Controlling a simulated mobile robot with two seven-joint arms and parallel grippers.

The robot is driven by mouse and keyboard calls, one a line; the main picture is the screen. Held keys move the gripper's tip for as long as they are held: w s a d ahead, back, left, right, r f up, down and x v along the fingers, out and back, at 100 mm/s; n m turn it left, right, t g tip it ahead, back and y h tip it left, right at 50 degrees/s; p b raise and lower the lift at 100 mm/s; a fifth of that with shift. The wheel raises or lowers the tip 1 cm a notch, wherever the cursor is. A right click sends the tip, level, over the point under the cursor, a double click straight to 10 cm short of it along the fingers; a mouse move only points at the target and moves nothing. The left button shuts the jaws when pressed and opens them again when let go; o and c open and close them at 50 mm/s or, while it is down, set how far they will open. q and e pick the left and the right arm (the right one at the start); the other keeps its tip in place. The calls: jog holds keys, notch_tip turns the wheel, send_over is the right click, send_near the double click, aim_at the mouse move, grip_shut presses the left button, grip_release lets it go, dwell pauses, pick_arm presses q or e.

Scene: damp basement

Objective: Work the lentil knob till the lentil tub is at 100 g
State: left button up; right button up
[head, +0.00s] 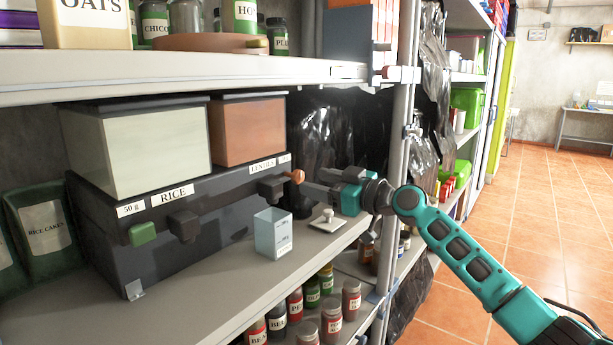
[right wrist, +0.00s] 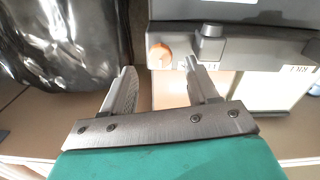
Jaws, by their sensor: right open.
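The dispenser (head: 190,200) on the middle shelf has a rice side and a lentil side with a reddish-brown hopper (head: 235,130). The orange lentil knob (head: 296,176) sticks out at its right end. It also shows in the right wrist view (right wrist: 158,55), just beyond and between my fingertips. The pale blue-grey lentil tub (head: 273,233) stands upright on the shelf below the lentil spout (head: 270,188); its contents and label are not readable. My right gripper (head: 314,187) is open and empty, close to the orange knob. My left gripper is out of view.
A green knob (head: 142,233) sits on the rice side. A small white lid-like piece (head: 328,221) lies right of the tub. Black plastic sheeting (head: 322,135) hangs behind. A metal shelf post (head: 398,150) stands beside my right arm. Spice jars (head: 312,292) fill the shelf below.

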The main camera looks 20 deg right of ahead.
aim_at(301, 178)
jog(key=shift+x, duration=1.95)
jog(key=c, duration=1)
